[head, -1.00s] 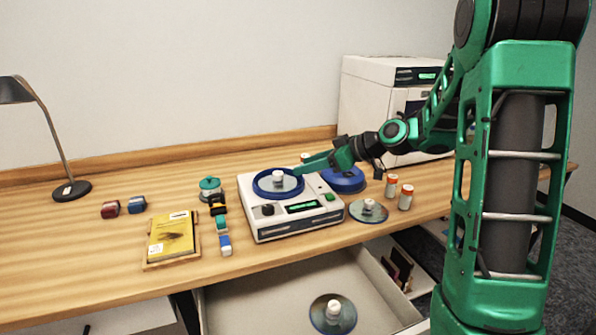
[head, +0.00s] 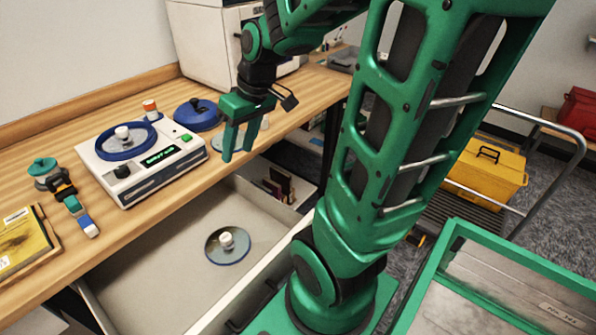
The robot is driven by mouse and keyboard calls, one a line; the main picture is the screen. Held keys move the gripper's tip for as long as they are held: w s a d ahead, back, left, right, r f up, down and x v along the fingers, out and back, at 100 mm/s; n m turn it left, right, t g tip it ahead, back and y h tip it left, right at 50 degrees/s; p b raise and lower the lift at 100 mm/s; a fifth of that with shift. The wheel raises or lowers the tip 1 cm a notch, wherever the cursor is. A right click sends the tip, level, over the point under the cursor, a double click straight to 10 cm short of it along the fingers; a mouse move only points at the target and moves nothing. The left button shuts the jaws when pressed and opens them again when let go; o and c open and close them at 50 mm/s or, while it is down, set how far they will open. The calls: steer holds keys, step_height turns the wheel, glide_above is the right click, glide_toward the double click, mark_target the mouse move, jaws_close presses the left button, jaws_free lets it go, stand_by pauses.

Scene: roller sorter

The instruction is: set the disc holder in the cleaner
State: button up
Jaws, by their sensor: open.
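The cleaner (head: 165,181) is a white box with a blue ring basin, a black knob and a lit green display, on the wooden desk at left. A disc with a white knob (head: 123,132) sits in its basin. A second disc with a white knob (head: 227,244) lies in the open drawer. A third disc (head: 216,142) lies on the desk right of the cleaner, mostly hidden behind my gripper.
A blue lid (head: 196,113) lies behind the cleaner's right side. A green-framed cart (head: 480,234) and a yellow toolbox (head: 488,168) stand at right.

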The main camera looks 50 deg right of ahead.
steer(key=s+d+m+g+h, duration=0.1)
steer(key=s+m, duration=0.5)
steer(key=s, duration=1.1)
steer(key=shift+d+f+m+g, duration=0.3)
steer(key=shift+d+g, duration=0.4)
steer(key=shift+g, duration=0.5)
steer(key=shift+w+f+h, duration=0.2)
steer(key=shift+w+h, duration=0.1)
steer(key=shift+w, duration=0.25)
